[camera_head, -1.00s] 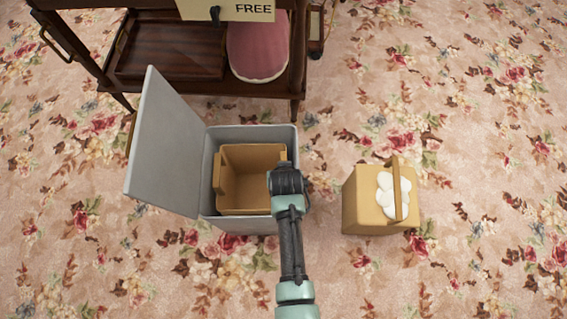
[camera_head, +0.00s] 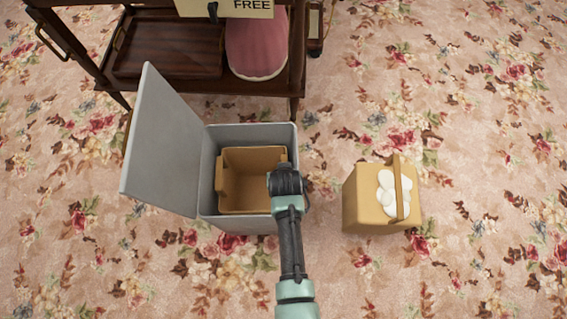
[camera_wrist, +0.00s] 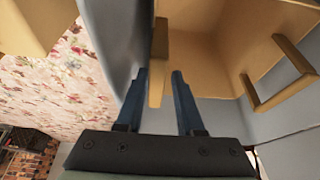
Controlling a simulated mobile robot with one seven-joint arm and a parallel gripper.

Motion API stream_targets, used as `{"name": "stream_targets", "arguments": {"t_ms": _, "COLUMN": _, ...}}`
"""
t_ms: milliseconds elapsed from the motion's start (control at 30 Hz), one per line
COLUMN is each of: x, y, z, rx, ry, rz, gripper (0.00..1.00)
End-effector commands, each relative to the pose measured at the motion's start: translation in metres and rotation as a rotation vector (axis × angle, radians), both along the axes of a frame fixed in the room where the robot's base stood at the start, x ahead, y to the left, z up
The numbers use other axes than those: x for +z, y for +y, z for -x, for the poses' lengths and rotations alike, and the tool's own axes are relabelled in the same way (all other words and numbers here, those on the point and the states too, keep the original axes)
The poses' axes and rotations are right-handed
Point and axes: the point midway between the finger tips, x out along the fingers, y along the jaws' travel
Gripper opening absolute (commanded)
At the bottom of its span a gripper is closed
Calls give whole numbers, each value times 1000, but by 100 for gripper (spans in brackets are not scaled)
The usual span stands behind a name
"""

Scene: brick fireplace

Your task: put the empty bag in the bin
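The empty tan bag (camera_head: 250,190) is inside the grey bin (camera_head: 210,165), its open top facing up and its inside bare. The bin's lid (camera_head: 160,140) stands open on the left. My gripper (camera_head: 286,178) is over the bin's right side, at the bag's right edge. In the wrist view, the fingers of my gripper (camera_wrist: 160,72) are apart. One handle of the empty bag (camera_wrist: 159,55) lies between them, with a gap to the right finger. The bag's other handle (camera_wrist: 275,95) shows at the right. Whether the bag rests on the bin's floor is hidden.
A second tan bag (camera_head: 360,205) with white lumps (camera_head: 390,192) in it stands on the floral carpet right of the bin. A dark wooden cart (camera_head: 200,92) with a pink object (camera_head: 256,50) and a FREE sign stands behind. Carpet at far right is clear.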

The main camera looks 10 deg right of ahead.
Motion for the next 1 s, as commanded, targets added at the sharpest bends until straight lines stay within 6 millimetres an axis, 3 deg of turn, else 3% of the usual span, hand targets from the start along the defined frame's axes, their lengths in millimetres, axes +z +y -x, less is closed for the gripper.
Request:
{"name": "stream_targets", "arguments": {"t_ms": 267, "x": 8, "y": 0, "z": 0, "rx": 0, "ry": -1, "rz": 0, "gripper": 37}}
{"name": "stream_targets", "arguments": {"t_ms": 700, "x": 93, "y": 6, "z": 31, "rx": 0, "ry": 0, "rz": 0, "gripper": 37}}
{"name": "stream_targets", "arguments": {"t_ms": 1000, "x": 122, "y": 9, "z": 44, "rx": 0, "ry": 0, "rz": 0, "gripper": 37}}
